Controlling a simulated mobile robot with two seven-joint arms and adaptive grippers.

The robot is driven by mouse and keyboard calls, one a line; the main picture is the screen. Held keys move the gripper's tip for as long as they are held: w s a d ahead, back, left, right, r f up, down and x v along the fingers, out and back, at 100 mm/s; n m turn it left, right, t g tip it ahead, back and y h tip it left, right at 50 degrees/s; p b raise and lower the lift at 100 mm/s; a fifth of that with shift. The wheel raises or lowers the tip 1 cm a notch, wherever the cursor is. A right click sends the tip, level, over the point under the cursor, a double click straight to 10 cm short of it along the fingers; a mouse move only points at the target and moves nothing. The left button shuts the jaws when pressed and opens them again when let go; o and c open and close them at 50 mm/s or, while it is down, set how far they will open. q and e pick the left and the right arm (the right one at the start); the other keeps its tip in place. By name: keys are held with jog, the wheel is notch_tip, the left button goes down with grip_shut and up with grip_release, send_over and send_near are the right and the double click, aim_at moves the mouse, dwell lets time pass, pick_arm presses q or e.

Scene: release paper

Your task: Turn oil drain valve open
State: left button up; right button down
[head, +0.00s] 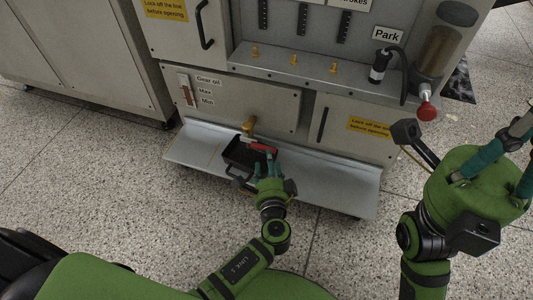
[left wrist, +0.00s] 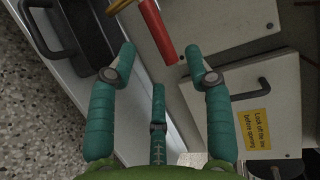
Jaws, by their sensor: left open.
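The oil drain valve is a brass spout (head: 249,126) on the front of the grey cabinet, with a red lever handle (head: 262,147) below it pointing right. My left gripper (head: 268,163) is just in front of the handle, with its teal fingers open. In the left wrist view the red handle (left wrist: 158,32) lies just beyond and between the spread fingertips (left wrist: 160,62), with no clear contact. Part of the brass (left wrist: 118,5) shows at the top edge. My right gripper (head: 505,150) is raised at the far right, away from the valve; its fingertips are partly cut off.
A black drain pan (head: 240,170) sits under the valve on a grey shelf (head: 335,190); it also shows in the left wrist view (left wrist: 75,35). A level gauge (head: 187,90) is left of the valve. A red knob (head: 427,111) sticks out at right. The speckled floor in front is clear.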

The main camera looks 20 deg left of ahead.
pick_arm(q)
jog(key=b+x, duration=0.2)
jog(key=x, duration=0.4)
jog(key=shift+w+a+f, duration=0.1)
jog(key=shift+w, duration=0.1)
grip_shut()
